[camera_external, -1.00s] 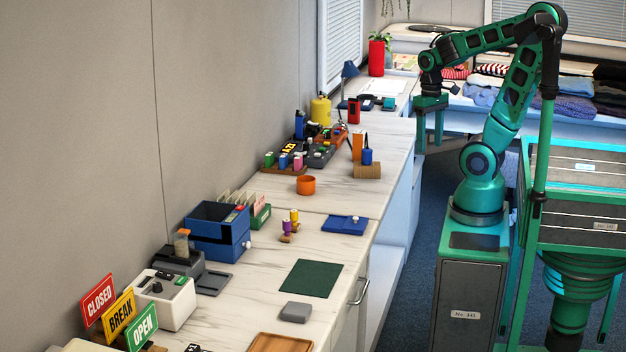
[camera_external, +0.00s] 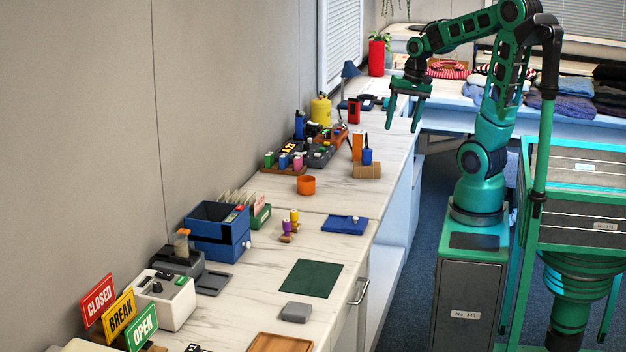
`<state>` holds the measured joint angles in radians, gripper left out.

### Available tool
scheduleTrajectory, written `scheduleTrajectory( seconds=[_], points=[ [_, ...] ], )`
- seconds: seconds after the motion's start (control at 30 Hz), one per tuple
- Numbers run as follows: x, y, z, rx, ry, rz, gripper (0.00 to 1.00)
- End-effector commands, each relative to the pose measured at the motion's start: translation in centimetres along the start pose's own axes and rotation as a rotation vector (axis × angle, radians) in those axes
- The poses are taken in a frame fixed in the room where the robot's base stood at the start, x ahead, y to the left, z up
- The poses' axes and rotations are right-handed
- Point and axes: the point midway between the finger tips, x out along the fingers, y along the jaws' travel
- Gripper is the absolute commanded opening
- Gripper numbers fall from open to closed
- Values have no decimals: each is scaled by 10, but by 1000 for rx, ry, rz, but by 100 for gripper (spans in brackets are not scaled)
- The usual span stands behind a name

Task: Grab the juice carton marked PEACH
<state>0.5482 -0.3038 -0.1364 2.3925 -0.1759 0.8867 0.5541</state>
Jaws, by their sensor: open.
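My gripper (camera_external: 402,122) is open and empty. It hangs fingers down near the right edge of the far counter, to the right of the red box. I cannot make out a juice carton marked PEACH. An orange upright block (camera_external: 357,146) and a small red box (camera_external: 354,111) stand on the counter, but no lettering on them is readable at this size.
The marble counter (camera_external: 335,222) runs along the wall. Folded clothes (camera_external: 565,84) lie at the back right.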

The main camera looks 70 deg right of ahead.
Motion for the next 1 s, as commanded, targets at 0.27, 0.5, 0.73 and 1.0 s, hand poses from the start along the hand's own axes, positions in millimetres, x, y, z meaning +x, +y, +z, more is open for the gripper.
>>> scheduleTrajectory(
  seconds=[0.27, 0.5, 0.73, 1.0],
  points=[
    [36, -37, -88, 546, -23, -265, 61],
    [43, -48, -166, 1071, -166, -568, 61],
    [28, -36, -222, 1445, -351, -811, 61],
    [9, -11, -263, 1707, -536, -1001, 61]
  ],
)
